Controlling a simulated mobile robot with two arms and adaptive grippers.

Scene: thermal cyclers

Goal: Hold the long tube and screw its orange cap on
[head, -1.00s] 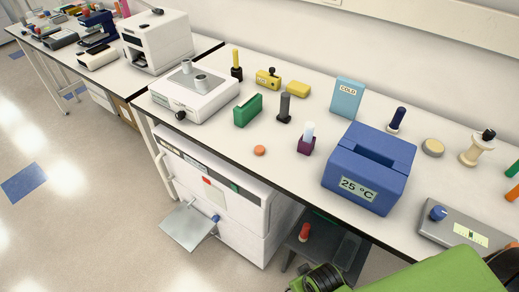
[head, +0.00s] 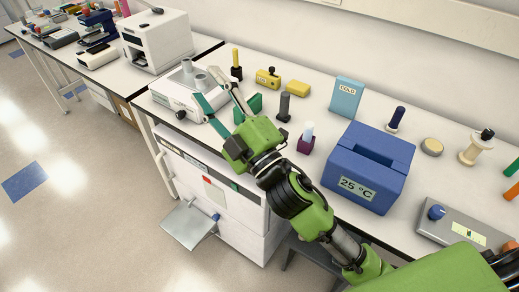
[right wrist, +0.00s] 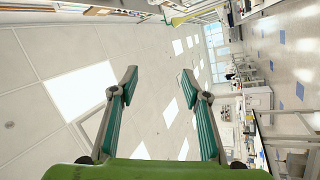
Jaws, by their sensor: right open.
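The long tube (head: 308,130) is pale and stands upright in a small dark purple holder (head: 305,145) on the bench. No cap shows on its top. My right gripper (head: 217,93) is open and raised, to the left of the tube and in front of the white instrument. In the right wrist view its two teal-padded fingers (right wrist: 160,78) are spread wide with nothing between them. My left gripper is not in view.
A blue 25 °C block (head: 367,172) stands right of the tube. A dark grey upright piece (head: 284,107) and a partly covered green block (head: 244,104) stand behind my arm. A white instrument (head: 190,92) is at the left. The bench's front edge runs below my arm.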

